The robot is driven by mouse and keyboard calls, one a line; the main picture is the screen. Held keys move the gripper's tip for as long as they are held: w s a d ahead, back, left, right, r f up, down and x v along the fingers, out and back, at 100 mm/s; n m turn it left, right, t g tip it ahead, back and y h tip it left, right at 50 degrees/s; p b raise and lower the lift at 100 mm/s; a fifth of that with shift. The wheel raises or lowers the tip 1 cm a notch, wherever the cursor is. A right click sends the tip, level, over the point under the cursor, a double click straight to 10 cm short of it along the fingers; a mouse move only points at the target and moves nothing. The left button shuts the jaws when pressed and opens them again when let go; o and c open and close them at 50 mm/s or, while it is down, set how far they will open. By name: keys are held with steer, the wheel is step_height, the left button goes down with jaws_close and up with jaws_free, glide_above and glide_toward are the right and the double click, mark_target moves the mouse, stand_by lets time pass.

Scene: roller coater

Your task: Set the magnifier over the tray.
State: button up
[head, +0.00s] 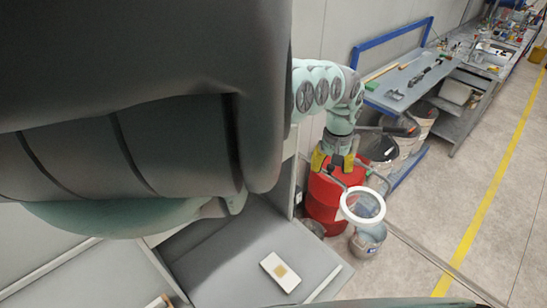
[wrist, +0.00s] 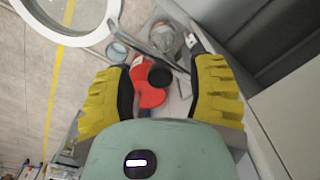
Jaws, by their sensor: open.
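The magnifier is a white ring (head: 345,207) with a clear lens, on a thin grey arm. In the head view it hangs in front of the red drum, right of the grey worktop. Its ring also shows at the upper left of the wrist view (wrist: 62,41). My gripper (head: 336,162) is open above the magnifier's arm, its yellow fingers apart. In the wrist view my gripper (wrist: 160,68) has a grey bar and a black knob (wrist: 159,75) between its fingers; contact cannot be told. The tray (head: 280,271), small and pale with a yellowish square, lies on the worktop.
The grey worktop (head: 222,262) is bare around the tray. A red drum (head: 322,207) and a bucket (head: 368,240) stand beside it. A bench with a blue frame (head: 402,85) and more buckets (head: 382,150) are behind. Open floor lies at the right.

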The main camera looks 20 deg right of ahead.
jaws_close()
stand_by(0.3)
steer(key=shift+a, duration=0.15)
